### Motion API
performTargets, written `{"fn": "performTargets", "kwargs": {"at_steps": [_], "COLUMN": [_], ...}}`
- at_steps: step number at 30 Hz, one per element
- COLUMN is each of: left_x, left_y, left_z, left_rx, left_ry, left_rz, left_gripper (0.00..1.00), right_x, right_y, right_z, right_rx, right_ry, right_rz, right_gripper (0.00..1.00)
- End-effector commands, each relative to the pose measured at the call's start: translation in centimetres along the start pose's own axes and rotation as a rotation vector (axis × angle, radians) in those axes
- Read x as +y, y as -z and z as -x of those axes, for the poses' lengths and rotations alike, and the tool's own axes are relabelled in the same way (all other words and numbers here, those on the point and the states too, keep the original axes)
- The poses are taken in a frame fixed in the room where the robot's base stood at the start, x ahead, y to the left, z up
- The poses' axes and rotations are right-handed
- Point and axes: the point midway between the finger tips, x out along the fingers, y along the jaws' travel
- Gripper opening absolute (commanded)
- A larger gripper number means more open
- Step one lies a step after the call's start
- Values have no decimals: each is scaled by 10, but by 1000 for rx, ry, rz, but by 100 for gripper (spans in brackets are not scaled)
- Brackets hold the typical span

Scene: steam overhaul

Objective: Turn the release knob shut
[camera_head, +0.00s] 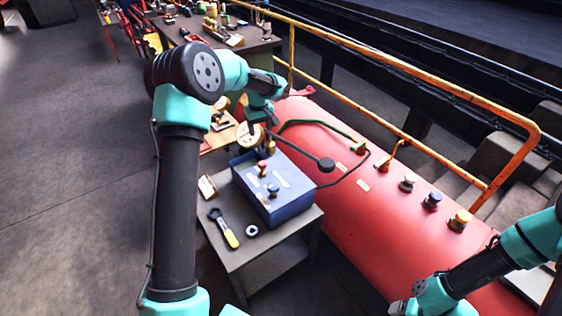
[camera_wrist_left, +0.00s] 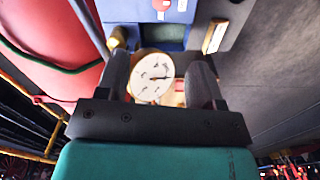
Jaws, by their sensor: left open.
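A blue box (camera_head: 270,207) stands on a small grey table, with a red knob (camera_head: 262,168) and a blue knob (camera_head: 273,190) on top. I cannot tell which knob in view is the release knob. My left gripper (camera_head: 260,125) is above the far end of the box, near a round white gauge (camera_head: 247,136). In the left wrist view its fingers (camera_wrist_left: 160,66) are apart, with the gauge (camera_wrist_left: 150,77) showing between them; contact is unclear. The red knob (camera_wrist_left: 161,4) shows beyond, at the top edge. My right arm is at the lower right; its jaws are out of sight.
A yellow-handled wrench (camera_head: 224,230) and a nut (camera_head: 252,230) lie on the table's front. A green pipe (camera_head: 315,122) and a black-ended lever (camera_head: 325,164) are near the box.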

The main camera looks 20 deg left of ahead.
Motion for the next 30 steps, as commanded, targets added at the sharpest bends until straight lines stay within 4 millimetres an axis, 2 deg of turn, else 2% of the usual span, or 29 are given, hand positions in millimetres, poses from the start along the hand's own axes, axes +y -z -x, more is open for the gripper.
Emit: {"fn": "performTargets", "kwargs": {"at_steps": [8, 14, 17, 30], "left_x": [0, 0, 0, 0], "left_y": [-1, -1, -1, -1], "left_z": [-2, -12, -24, -98], "left_rx": [-1, -2, -2, -4], "left_ry": [0, 1, 1, 1], "left_rz": [-2, -4, -4, -4], "left_gripper": [61, 61, 61, 61], "right_x": [0, 0, 0, 0], "right_y": [0, 0, 0, 0], "right_z": [0, 0, 0, 0], "right_rx": [0, 0, 0, 0], "right_ry": [0, 0, 0, 0], "right_rz": [0, 0, 0, 0], "right_gripper": [72, 72, 72, 72]}}
